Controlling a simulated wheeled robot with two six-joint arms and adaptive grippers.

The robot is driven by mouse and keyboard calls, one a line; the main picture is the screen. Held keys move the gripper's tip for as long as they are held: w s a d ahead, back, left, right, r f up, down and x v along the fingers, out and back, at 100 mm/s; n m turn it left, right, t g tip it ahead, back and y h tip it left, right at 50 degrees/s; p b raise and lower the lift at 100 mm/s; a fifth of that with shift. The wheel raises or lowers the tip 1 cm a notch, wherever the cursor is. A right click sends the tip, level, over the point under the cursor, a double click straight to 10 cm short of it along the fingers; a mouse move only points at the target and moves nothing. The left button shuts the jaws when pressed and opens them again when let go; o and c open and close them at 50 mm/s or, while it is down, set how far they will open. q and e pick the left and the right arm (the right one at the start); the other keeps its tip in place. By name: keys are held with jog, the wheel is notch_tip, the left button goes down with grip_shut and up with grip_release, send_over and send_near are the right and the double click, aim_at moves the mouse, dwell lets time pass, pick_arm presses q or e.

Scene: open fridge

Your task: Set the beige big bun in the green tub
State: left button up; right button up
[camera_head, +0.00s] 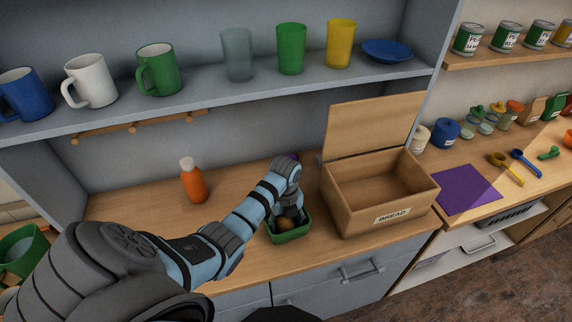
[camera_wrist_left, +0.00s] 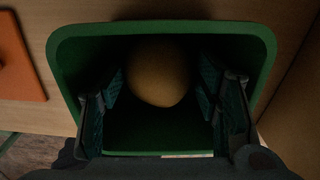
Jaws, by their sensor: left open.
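The green tub (camera_head: 290,238) stands on the wooden counter, just left of the bread box. The beige big bun (camera_head: 285,222) lies inside the tub, partly hidden by my gripper in the head view. In the left wrist view the bun (camera_wrist_left: 158,75) lies toward the far side of the tub (camera_wrist_left: 160,32). My left gripper (camera_head: 288,212) reaches down into the tub from above. In the left wrist view its fingers (camera_wrist_left: 160,98) are open, one on each side of the bun, with gaps between them and it. My right gripper is not in view.
The open wooden bread box (camera_head: 385,212) stands close to the tub's right. An orange bottle (camera_head: 193,182) stands at the back left of the counter. A shelf (camera_head: 235,90) with mugs and cups runs above. The counter's left part is clear.

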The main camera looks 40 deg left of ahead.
aim_at(286, 220)
pick_arm(q)
notch_tip(286, 220, up, 8)
jog(key=shift+f, duration=0.1)
dwell(0.6)
